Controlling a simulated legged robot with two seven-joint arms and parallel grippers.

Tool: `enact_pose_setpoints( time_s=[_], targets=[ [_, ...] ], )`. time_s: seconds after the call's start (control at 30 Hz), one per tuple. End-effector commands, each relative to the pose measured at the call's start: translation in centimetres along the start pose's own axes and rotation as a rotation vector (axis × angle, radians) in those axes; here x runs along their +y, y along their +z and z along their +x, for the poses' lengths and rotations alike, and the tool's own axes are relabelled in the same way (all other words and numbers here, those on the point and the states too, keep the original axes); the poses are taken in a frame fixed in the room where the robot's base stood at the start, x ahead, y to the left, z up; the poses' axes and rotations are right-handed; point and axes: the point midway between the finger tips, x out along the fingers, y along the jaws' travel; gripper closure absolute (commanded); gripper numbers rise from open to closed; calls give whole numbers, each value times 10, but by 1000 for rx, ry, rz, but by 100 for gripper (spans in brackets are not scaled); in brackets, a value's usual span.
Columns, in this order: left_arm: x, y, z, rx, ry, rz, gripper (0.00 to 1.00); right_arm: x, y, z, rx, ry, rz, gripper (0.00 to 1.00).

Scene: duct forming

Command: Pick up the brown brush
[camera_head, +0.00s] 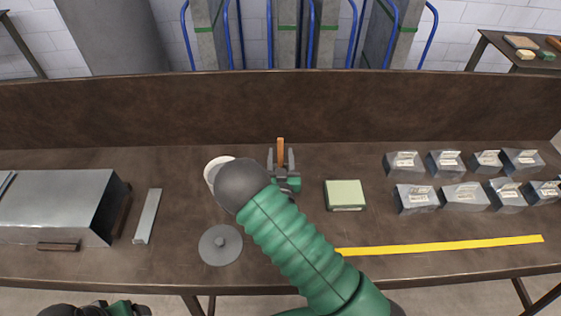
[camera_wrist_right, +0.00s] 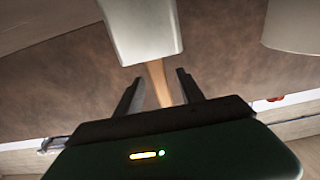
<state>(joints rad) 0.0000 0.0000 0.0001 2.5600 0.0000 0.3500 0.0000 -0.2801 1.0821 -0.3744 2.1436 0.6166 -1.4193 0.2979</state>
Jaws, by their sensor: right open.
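The brown brush shows as a narrow brown handle (camera_head: 280,149) standing up at the middle of the table in the head view. In the right wrist view the handle (camera_wrist_right: 157,82) lies between the two dark fingers and meets a pale block-like part (camera_wrist_right: 143,28); I cannot tell whether that part belongs to the brush. My right gripper (camera_head: 281,160) is open, with a finger on each side of the handle and a gap beside it in the wrist view. My left gripper (camera_head: 120,308) is only partly in view at the bottom left edge, its fingers unclear.
A white round container (camera_head: 214,168) is partly behind my right arm. A grey disc (camera_head: 220,244), a green-topped block (camera_head: 345,194), a yellow strip (camera_head: 440,246), a metal bar (camera_head: 148,215), a metal duct (camera_head: 55,205) and several grey blocks (camera_head: 465,197) lie on the brown table (camera_head: 300,225).

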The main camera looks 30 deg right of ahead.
Motion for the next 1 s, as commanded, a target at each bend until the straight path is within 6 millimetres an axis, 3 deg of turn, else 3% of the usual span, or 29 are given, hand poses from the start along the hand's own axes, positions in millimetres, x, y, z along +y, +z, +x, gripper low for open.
enact_pose_setpoints(
  time_s=[0.2, 0.43, 0.8, 1.0],
  targets=[
    [0, -1, -3, 0, 0, 0, 20, 0, -1, 37, 1, 1, 0, 55],
    [0, -1, -3, 0, 0, 0, 20, 0, 0, 40, 0, -1, 0, 55],
    [0, -1, -3, 0, 0, 0, 20, 0, 0, 40, 0, -1, 0, 100],
    [0, -1, -3, 0, 0, 0, 20, 0, 0, 39, 0, -1, 0, 100]
  ],
)
